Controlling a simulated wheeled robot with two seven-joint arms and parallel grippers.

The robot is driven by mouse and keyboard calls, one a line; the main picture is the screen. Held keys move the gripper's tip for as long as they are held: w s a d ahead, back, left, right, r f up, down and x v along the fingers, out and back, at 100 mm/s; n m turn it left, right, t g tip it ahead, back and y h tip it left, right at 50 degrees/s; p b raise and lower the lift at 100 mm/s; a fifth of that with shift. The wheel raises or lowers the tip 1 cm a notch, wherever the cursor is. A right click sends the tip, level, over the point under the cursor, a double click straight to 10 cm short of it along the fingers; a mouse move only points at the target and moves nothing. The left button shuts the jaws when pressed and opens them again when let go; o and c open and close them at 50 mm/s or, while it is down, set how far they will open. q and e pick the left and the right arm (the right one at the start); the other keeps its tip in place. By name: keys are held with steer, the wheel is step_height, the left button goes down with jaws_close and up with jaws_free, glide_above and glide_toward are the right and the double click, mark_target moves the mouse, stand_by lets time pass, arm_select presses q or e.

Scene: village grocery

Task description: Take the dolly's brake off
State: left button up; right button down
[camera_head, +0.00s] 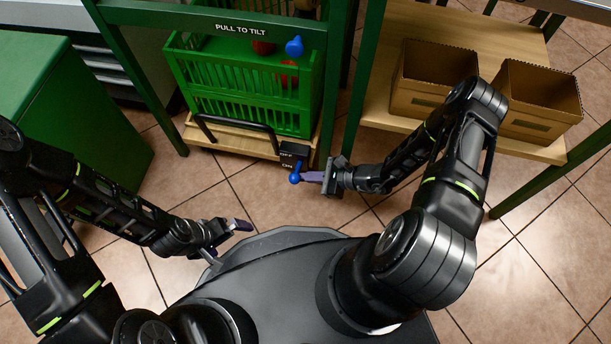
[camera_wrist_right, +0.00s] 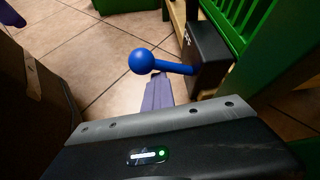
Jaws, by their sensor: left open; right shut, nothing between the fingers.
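The wooden dolly (camera_head: 232,138) stands on the tiled floor under a green crate (camera_head: 290,123). Its black brake box (camera_head: 294,152), marked OFF above and ON below, is at its front right. The blue-knobbed brake lever (camera_head: 295,178) points down by the ON mark. In the right wrist view the lever's ball (camera_wrist_right: 142,61) sticks out from the box (camera_wrist_right: 207,58). My right gripper (camera_head: 306,176) is shut and empty, its fingertips right beside the ball; I cannot tell whether they touch. My left gripper (camera_head: 243,226) is open and empty, low over the floor at the left.
A black handle bar (camera_head: 236,122) rises at the dolly's front. Green frame posts (camera_head: 146,82) stand on both sides. A wooden shelf with cardboard boxes (camera_head: 432,78) is at the right, a green cabinet (camera_head: 75,115) at the left. Floor in front of the dolly is clear.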

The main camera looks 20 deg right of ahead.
steer(key=shift+w+r, duration=0.2)
steer(key=shift+r, duration=0.15)
steer(key=p+v, duration=0.2)
steer(key=v, duration=0.5)
steer(key=shift+s+d, duration=0.3)
steer(key=shift+s, duration=0.1)
steer(key=shift+f, duration=0.2)
